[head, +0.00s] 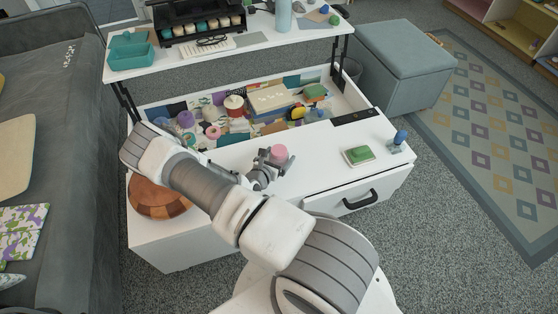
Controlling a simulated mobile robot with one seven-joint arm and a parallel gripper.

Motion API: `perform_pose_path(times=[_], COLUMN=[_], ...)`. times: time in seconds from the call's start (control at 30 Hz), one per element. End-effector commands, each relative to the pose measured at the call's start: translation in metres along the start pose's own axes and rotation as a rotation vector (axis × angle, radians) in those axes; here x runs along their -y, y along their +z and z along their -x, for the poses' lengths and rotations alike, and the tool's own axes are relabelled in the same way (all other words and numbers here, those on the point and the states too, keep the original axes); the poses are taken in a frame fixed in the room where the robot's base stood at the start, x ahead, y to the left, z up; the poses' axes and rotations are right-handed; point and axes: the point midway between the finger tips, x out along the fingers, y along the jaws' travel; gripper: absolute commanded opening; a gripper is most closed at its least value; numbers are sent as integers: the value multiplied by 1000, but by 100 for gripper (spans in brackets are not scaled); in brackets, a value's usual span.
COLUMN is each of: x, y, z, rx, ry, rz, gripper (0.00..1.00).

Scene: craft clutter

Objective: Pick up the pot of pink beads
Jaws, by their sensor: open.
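The pot of pink beads appears as a small pink cylinder (279,152) on the white tabletop (315,160), near the middle of the head view. My gripper (270,158) is open and low over the table, just left of the pink pot. From this angle I cannot tell whether the fingers are around the pot or only beside it. The pot's lower part is partly hidden by the gripper.
A wooden bowl (160,200) sits left under my arm. A green sponge-like block (359,154) and a blue-topped item (399,138) stand right. Behind is an open compartment full of craft supplies (230,102), under a raised shelf (225,50).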

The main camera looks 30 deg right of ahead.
Motion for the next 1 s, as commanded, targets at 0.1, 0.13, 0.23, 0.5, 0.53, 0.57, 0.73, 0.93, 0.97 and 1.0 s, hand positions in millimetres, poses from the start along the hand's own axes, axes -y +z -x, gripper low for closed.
perform_pose_path(times=[0.1,0.13,0.23,0.5,0.53,0.57,0.73,0.93,0.97,1.0], x=[0,0,0,0,0,0,0,0,0,0], y=[0,0,0,0,0,0,1,4,5,8], z=[-2,-2,-2,-1,-1,-1,-1,0,0,1], rx=[-1,-1,-1,-1,-1,-1,0,0,0,0], ry=[0,0,0,0,0,0,0,0,0,0], rz=[0,0,0,-1,-1,-1,-1,-2,-2,-2], gripper=[100,100,95,46,41,35,28,28,28,28])
